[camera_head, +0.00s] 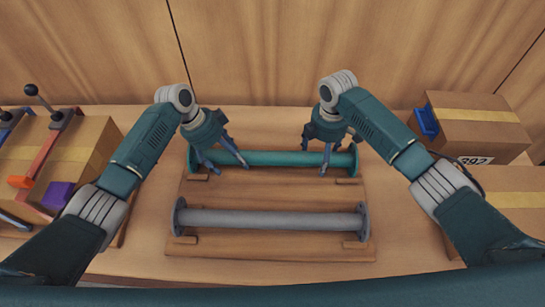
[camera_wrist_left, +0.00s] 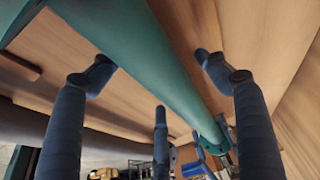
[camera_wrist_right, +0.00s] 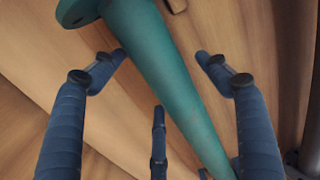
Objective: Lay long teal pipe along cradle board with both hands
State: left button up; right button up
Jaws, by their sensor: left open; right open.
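The long teal pipe (camera_head: 275,159) lies lengthwise on the far part of the wooden cradle board (camera_head: 270,190), with a flange at each end. My left gripper (camera_head: 228,163) is open at the pipe's left part; in the left wrist view the teal pipe (camera_wrist_left: 165,65) runs between its spread blue fingers (camera_wrist_left: 155,75). My right gripper (camera_head: 331,155) is open near the pipe's right end; in the right wrist view the pipe (camera_wrist_right: 165,70) passes between its open fingers (camera_wrist_right: 160,65). Whether any finger touches the pipe is unclear.
A grey flanged pipe (camera_head: 270,221) lies parallel on the nearer part of the board. Cardboard boxes stand at left (camera_head: 85,150) and right (camera_head: 470,125); the left one carries clamps (camera_head: 52,145) and a purple block (camera_head: 58,195). A wooden wall (camera_head: 290,50) closes the back.

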pick_arm(q)
jog(key=shift+d+f, duration=0.1)
jog(key=shift+f, duration=0.3)
pick_arm(e)
jog(key=shift+f, duration=0.4)
pick_arm(q)
grip_shut()
pick_arm(e)
grip_shut()
pick_arm(q)
jog(key=shift+w+r, duration=0.1)
jog(key=shift+r, duration=0.15)
pick_arm(e)
jog(key=shift+w+r, duration=0.1)
jog(key=shift+r, duration=0.15)
